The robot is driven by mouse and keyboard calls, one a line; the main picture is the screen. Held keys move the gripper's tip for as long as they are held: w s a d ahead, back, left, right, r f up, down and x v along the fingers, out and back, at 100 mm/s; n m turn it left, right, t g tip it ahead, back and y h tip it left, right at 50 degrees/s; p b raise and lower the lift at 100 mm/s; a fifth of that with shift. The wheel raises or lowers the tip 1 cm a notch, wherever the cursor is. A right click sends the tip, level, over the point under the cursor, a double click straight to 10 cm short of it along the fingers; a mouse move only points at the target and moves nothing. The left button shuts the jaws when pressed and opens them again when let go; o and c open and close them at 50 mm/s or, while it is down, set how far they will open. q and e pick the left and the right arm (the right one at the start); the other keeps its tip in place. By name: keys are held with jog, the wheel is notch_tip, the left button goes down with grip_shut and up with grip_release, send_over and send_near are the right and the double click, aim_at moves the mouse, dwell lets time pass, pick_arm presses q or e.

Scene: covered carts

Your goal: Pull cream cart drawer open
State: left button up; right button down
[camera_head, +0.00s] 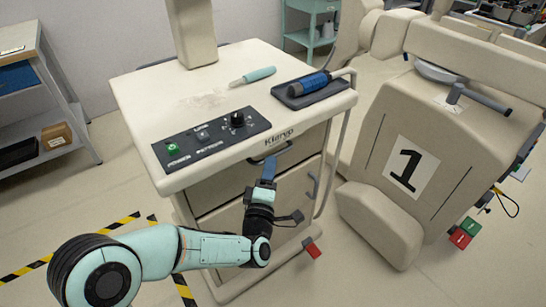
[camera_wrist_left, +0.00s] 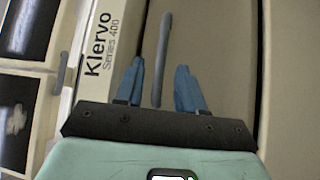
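The cream cart (camera_head: 150,95) stands in the middle of the head view. Its top drawer (camera_head: 222,180) sits flush under the top panel and looks closed. The dark drawer handle (camera_head: 284,150) is partly hidden by my left gripper (camera_head: 269,164). In the left wrist view the handle (camera_wrist_left: 163,45) is a grey bar running between the two blue fingers of my left gripper (camera_wrist_left: 159,66). The fingers are open, one on each side of the bar, with gaps visible. Whether the bar lies fully between them in depth is hard to tell. My right gripper is not in view.
A control panel (camera_head: 210,138), a teal-handled tool (camera_head: 253,76) and a dark tray (camera_head: 312,92) with a blue tool are on the cart top. Shelves (camera_head: 40,110) stand at left.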

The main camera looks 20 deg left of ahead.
aim_at(273, 155)
pick_arm(q)
jog(key=w, duration=0.5)
jog(key=shift+a+r, duration=0.25)
jog(key=shift+r, duration=0.05)
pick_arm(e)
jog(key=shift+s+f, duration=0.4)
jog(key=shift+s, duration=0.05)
pick_arm(q)
grip_shut()
